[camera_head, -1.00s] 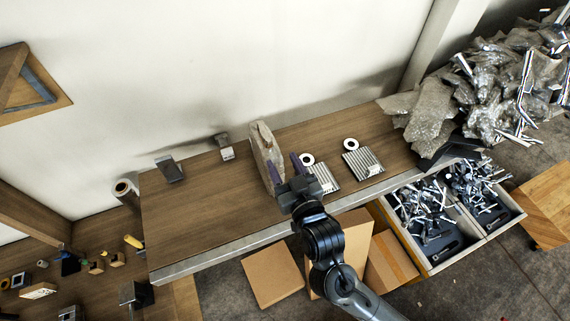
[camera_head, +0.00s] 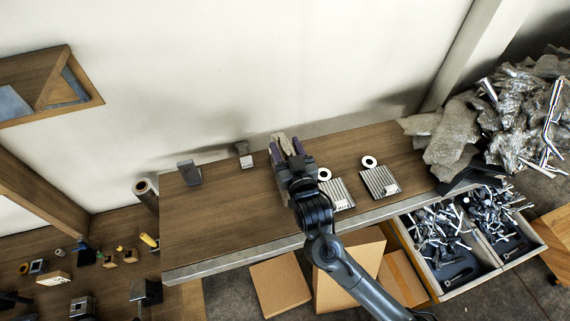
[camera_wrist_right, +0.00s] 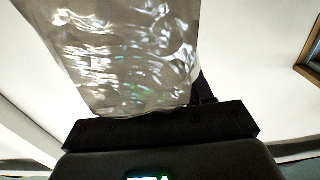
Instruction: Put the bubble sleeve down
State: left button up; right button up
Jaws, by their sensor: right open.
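The bubble sleeve (camera_head: 284,143) is a pale, translucent piece on the wooden bench, mostly hidden by my right gripper in the head view. In the right wrist view the sleeve (camera_wrist_right: 125,55) fills the upper middle, crinkled and shiny, right in front of the gripper body. My left gripper is not in view.
The bench (camera_head: 225,215) has clear room to the left of the gripper. Two striped packs (camera_head: 380,181) and two white rings (camera_head: 369,162) lie to the right. A grey block (camera_head: 189,173) stands at the left. An open drawer (camera_head: 447,296) of metal parts juts out at the right front.

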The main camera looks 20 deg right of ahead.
jog(key=shift+w, duration=0.75)
grip_shut()
